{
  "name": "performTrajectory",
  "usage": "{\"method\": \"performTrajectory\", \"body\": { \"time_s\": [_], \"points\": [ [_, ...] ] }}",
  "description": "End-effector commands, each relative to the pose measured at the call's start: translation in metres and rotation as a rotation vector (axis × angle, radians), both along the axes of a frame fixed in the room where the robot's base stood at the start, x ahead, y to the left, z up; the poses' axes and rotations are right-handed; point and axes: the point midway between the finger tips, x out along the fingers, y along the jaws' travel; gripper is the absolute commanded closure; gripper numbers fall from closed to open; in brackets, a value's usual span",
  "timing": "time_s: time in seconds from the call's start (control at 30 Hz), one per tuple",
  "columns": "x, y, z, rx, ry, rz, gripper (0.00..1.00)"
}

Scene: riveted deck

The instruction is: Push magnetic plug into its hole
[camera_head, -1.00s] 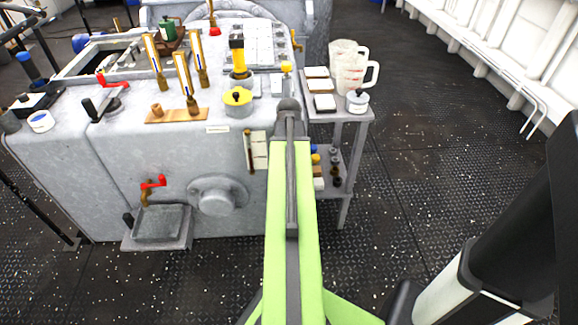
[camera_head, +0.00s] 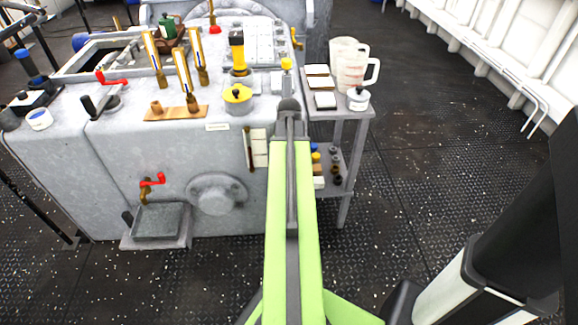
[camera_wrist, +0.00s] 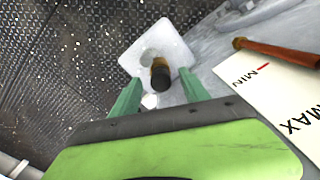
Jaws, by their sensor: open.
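In the wrist view a small plug (camera_wrist: 160,72) with a brass-brown body and a dark round end stands out from a pale square plate (camera_wrist: 135,59). A round grey mark, perhaps a hole, shows on the plate beside the plug. My gripper (camera_wrist: 160,80) is open, with its two green fingers on either side of the plug's dark end. I cannot tell whether they touch it. In the head view my green arm hides the plug, the plate and the gripper.
The grey machine (camera_head: 110,150) fills the left side. A level gauge with a MIN/MAX card (camera_wrist: 277,92) is close to the right finger. A side shelf (camera_head: 343,114) with jugs and a small white pot stands right of the arm. Deck floor (camera_head: 440,120) is clear at right.

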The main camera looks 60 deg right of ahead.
Motion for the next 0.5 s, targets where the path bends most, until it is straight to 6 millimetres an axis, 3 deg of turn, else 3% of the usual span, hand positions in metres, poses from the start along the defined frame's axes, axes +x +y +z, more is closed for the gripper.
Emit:
{"method": "performTrajectory", "body": {
  "time_s": [0.27,0.5],
  "points": [
    [0.0,0.0,0.024,0.0,0.0,0.0,0.47],
    [0.0,0.0,0.076,0.0,0.0,0.0,0.47]
  ]
}}
